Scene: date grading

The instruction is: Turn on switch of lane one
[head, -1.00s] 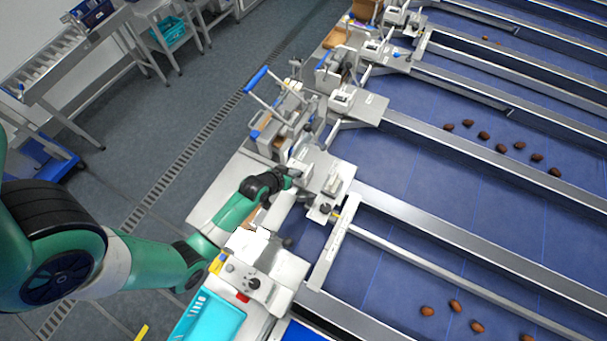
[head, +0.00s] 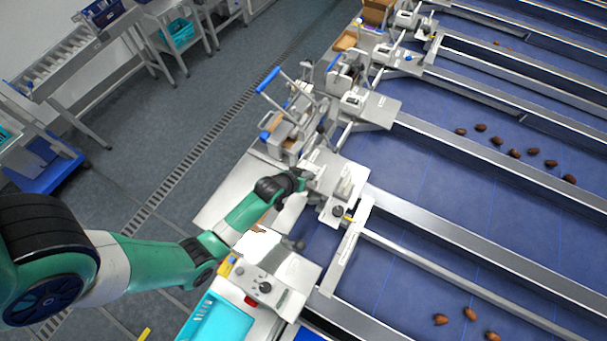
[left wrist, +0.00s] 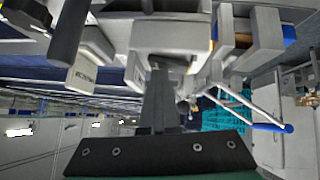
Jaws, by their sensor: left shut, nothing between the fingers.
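My left gripper (head: 303,180) reaches in from the left on the green arm, over the light-grey control plate (head: 322,164) at the head of a blue belt lane. In the left wrist view its dark fingers (left wrist: 160,88) are shut with nothing between them, pointing at a pale grey box (left wrist: 168,36). I cannot tell whether they touch it. On that plate an upright grey switch housing (head: 345,187) and a black knob (head: 338,211) stand right of the gripper. A nearer control box (head: 280,278) carries a knob (head: 265,287). Which is lane one's switch is unclear. My right gripper is not in view.
Blue belts (head: 400,270) run right, divided by metal rails (head: 440,222), with several brown dates (head: 515,153) on them. A blue-ended lever (head: 268,80) rises beyond the gripper. A turquoise tray (head: 218,320) sits at the front.

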